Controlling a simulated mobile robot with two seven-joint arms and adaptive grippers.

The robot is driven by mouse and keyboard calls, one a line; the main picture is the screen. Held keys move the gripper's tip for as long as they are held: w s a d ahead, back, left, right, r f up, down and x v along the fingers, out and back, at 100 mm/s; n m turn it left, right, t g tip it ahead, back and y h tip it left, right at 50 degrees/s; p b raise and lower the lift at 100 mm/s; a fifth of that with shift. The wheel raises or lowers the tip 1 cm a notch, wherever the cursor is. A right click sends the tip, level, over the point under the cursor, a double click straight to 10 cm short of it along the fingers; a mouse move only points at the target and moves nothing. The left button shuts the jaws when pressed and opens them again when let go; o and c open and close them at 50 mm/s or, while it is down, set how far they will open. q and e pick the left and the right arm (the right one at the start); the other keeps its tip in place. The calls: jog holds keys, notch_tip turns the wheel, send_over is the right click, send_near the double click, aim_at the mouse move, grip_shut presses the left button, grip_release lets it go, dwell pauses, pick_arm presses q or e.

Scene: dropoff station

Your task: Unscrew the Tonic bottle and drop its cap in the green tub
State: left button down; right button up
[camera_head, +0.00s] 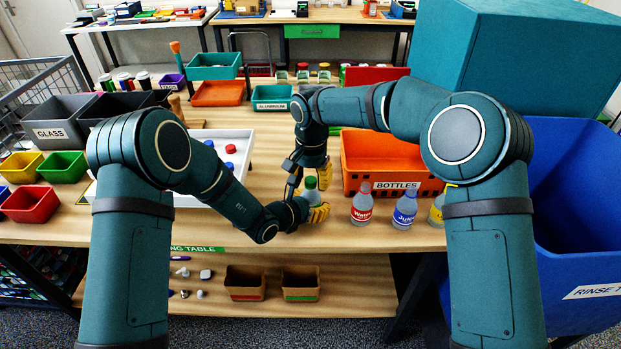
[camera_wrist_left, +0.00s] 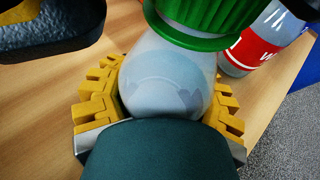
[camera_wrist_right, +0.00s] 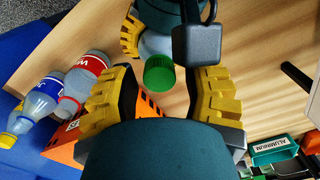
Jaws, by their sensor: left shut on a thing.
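A bottle (camera_head: 312,197) with a ribbed green cap (camera_head: 310,183) stands near the table's front edge; its label is hidden, so I cannot read Tonic on it. My left gripper (camera_head: 316,214) is shut around its body, and the left wrist view shows yellow fingers either side of the bottle (camera_wrist_left: 165,75). My right gripper (camera_head: 323,172) is above and behind it. In the right wrist view its fingers are spread, with the green cap (camera_wrist_right: 159,75) between them and gaps on both sides. The cap is on the bottle.
A water bottle (camera_head: 361,206), juice bottle (camera_head: 405,210) and yellow-labelled bottle (camera_head: 437,207) stand right of the held bottle. The orange BOTTLES crate (camera_head: 362,160) is behind them. A white tray (camera_head: 249,143) with red and blue caps lies behind my left forearm.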

notch_tip(320, 180, up, 4)
jog(key=shift+r, duration=0.15)
jog(key=shift+o, duration=0.7)
jog(key=shift+r, duration=0.15)
jog(key=m, duration=0.2)
jog(key=r+m, duration=0.1)
jog(key=m, duration=0.3)
jog(key=shift+r, duration=0.25)
jog(key=m, duration=0.2)
jog(key=r+m, duration=0.1)
jog(key=shift+m, duration=0.4)
jog(key=m, duration=0.1)
jog(key=r+m, duration=0.1)
jog(key=m, duration=0.1)
jog(key=shift+m, duration=0.3)
jog(key=shift+f, duration=4.05)
